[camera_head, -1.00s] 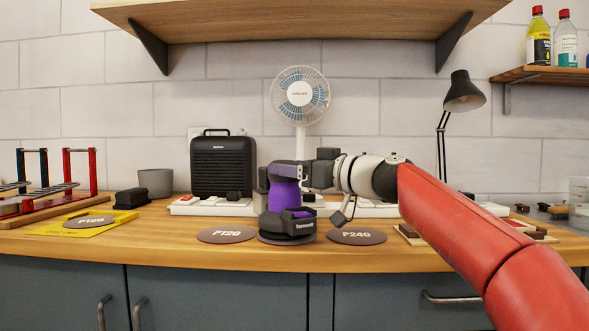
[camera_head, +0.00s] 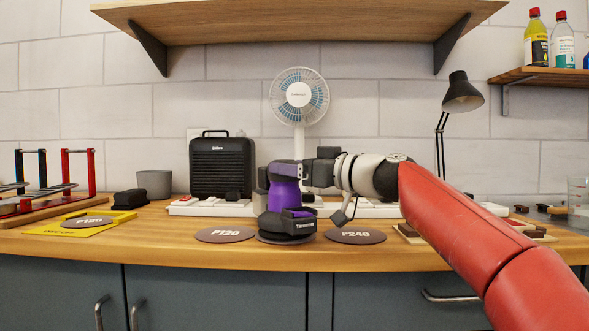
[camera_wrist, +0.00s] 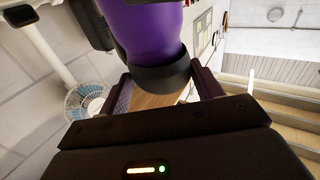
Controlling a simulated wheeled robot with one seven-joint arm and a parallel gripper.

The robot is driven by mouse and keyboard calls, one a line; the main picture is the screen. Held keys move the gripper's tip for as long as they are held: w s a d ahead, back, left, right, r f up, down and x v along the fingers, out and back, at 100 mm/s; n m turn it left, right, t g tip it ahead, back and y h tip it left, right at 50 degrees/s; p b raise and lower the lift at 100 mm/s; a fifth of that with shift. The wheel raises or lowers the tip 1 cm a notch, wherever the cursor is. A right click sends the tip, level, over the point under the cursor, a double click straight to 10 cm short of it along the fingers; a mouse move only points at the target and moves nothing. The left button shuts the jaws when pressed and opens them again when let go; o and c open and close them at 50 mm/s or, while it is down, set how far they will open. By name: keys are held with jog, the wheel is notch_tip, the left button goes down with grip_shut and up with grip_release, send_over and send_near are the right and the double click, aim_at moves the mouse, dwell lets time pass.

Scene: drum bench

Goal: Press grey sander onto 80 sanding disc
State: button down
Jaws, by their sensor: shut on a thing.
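A sander with a purple body and black parts (camera_head: 284,195) stands upright on the bench, over a dark disc (camera_head: 285,239) whose label is hidden beneath it. I see no clearly grey sander. My gripper (camera_head: 290,170) is shut on the upper part of this sander. In the wrist view the sander's purple body (camera_wrist: 150,35) and black collar fill the space between the fingers (camera_wrist: 163,85). A disc marked P120 (camera_head: 225,235) lies to the left and one marked P240 (camera_head: 356,236) to the right. No disc legibly reads 80.
Another disc (camera_head: 87,222), its label hard to read, lies on a yellow sheet (camera_head: 50,229) at left, near a black block (camera_head: 130,199). A black speaker-like box (camera_head: 222,166), a fan (camera_head: 299,96) and white power strips (camera_head: 205,207) stand behind. A lamp (camera_head: 463,92) is at right.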

jog(key=shift+f+b, duration=0.1)
jog(key=shift+b, duration=0.25)
dwell(0.4)
dwell(0.6)
jog(key=shift+r+p, duration=2.25)
jog(key=shift+r, duration=0.8)
jog(key=shift+s, duration=0.1)
